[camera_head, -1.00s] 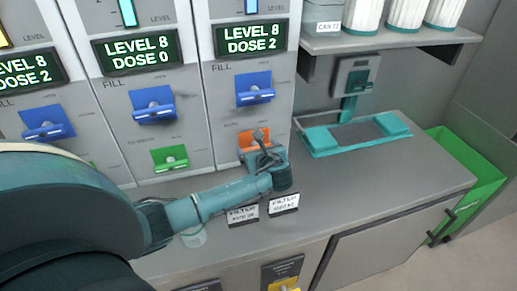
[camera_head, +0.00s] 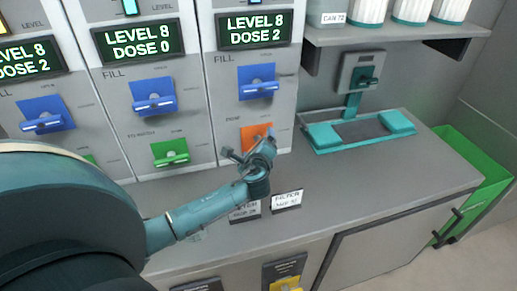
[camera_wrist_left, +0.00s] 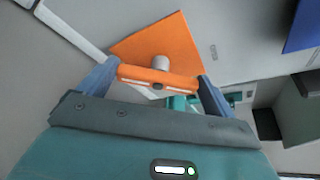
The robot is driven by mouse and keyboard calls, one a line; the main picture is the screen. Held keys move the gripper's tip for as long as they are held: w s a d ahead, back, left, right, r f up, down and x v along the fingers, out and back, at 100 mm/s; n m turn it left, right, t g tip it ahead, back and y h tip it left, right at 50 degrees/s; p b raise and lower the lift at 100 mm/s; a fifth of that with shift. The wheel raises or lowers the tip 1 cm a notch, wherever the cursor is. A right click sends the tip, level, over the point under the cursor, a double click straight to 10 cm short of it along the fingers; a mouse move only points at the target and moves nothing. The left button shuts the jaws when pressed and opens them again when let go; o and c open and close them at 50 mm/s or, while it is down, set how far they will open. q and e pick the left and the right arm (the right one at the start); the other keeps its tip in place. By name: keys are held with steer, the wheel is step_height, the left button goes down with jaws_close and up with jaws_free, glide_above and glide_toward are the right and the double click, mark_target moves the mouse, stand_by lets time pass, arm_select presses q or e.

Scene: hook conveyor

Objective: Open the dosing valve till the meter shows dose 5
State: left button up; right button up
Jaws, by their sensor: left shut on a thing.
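The orange valve plate (camera_head: 257,132) is low on the right-hand dispenser column, and my gripper partly hides it. In the left wrist view the orange handle (camera_wrist_left: 140,74) stands out from its plate (camera_wrist_left: 150,45) on a pale round stem. My left gripper (camera_head: 250,150) is at this valve. In the wrist view its fingers (camera_wrist_left: 160,82) are shut on the orange handle, one at each end. The meter (camera_head: 253,27) above this valve reads LEVEL 8, DOSE 2. My right gripper is not in view.
A blue FILL handle (camera_head: 258,88) is above the orange valve. The neighbouring column has a green handle (camera_head: 170,155) and a meter (camera_head: 138,40) reading LEVEL 8, DOSE 0. Label cards (camera_head: 287,200) stand on the counter (camera_head: 370,185). A teal tray (camera_head: 318,140) is at right.

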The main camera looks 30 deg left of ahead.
arm_select(q)
steer(key=shift+s+f+n+t+b, duration=0.1)
steer(key=shift+f+n+t+b, duration=0.15)
steer(key=shift+n+b, duration=0.25)
steer(key=shift+r, duration=0.1)
steer(key=o, duration=0.7)
steer(key=v, duration=1.3)
steer(key=shift+s+b, duration=0.2)
steer(key=shift+b, duration=0.1)
steer(key=shift+a, duration=0.15)
